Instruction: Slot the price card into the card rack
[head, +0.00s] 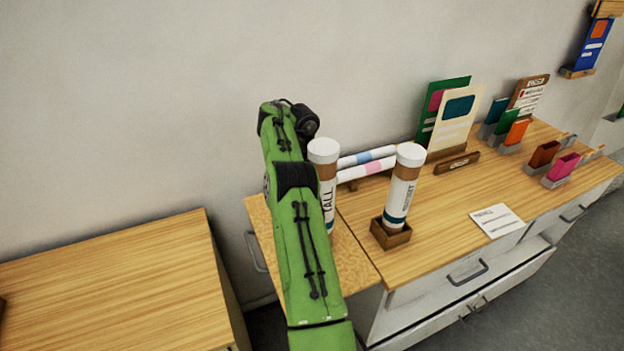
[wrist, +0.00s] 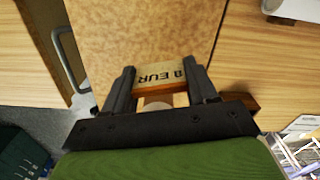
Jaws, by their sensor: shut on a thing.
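In the wrist view my gripper (wrist: 160,88) is shut on the price card (wrist: 158,73), a small tan piece with dark "EUR" lettering that appears upside down. The card lies between the two dark fingers, above a speckled tan surface. In the head view my green arm hides the gripper and the card. I cannot tell for certain which thing is the card rack. A low brown wooden piece with a label (head: 457,163) stands on the right table, and grey holders with coloured cards (head: 512,133) stand farther right.
A white-capped tube (head: 402,190) stands in a brown wooden holder (head: 391,233). Another tube (head: 325,165) stands partly behind my arm. Two rolls (head: 367,163) lie behind them. A white sheet (head: 496,221) lies near the front edge. The left table (head: 110,280) is mostly bare.

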